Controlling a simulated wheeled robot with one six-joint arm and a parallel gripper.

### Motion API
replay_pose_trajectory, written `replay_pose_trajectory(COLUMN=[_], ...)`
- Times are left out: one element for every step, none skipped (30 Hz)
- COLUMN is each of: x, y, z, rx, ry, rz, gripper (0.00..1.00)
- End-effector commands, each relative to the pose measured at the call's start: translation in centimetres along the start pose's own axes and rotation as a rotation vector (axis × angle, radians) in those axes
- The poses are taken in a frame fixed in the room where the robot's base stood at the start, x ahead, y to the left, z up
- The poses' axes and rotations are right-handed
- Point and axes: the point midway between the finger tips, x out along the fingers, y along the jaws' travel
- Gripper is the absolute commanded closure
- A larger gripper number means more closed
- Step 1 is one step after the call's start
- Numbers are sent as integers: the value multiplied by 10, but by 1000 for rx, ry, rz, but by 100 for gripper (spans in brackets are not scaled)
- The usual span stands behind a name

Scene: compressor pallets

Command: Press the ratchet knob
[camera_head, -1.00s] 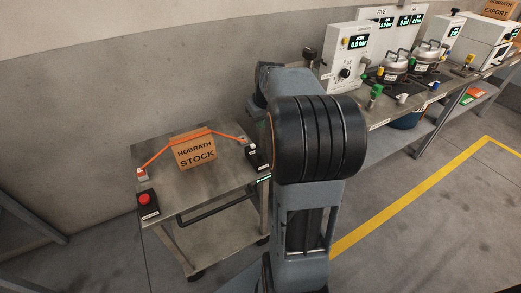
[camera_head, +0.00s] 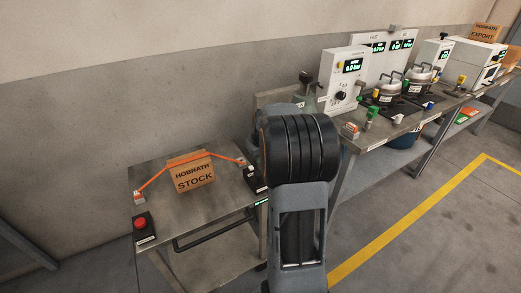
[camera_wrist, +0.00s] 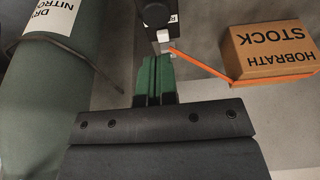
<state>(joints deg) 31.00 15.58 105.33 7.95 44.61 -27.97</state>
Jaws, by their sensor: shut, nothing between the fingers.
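The ratchet is a black block (camera_head: 254,180) at the right end of an orange strap on the metal cart, partly behind my arm in the head view. In the wrist view, a round black knob (camera_wrist: 157,14) shows at the top edge on a black body, beside a light metal buckle (camera_wrist: 163,40). My gripper (camera_wrist: 153,60) has green fingers closed together with nothing between them. Its tips point toward the buckle and knob, just short of them in the picture. I cannot tell the height gap. My gripper is hidden behind my arm in the head view.
The orange strap (camera_head: 178,162) crosses a cardboard HOBRATH STOCK box (camera_head: 194,178). A red button (camera_head: 140,224) sits at the cart's front left. A green cylinder (camera_wrist: 45,80) stands close left of my gripper. A bench (camera_head: 372,141) with gauges and pots is at right.

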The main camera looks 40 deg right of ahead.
Motion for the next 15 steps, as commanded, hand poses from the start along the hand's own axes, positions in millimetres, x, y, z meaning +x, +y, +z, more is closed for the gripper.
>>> replay_pose_trajectory(x=[11,15,22,26,30,34,37,41,44,47,49,51,52,54,55], y=[0,0,0,0,0,0,0,0,0,0,0,1,1,1,1], z=[1,0,1,2,3,5,6,7,8,9,9,10,10,11,11], rx=[0,0,0,0,0,0,0,-1,-1,-1,-1,-1,-1,-1,-1], ry=[-4,-3,-3,-4,-2,-2,-2,-2,-3,-2,-1,0,0,-1,0], rz=[-2,-2,-2,-2,-1,-1,0,0,-1,0,0,0,0,0,0], gripper=[100,100,100,100,100,100,100,100,100,100,100,100,100,100,100])
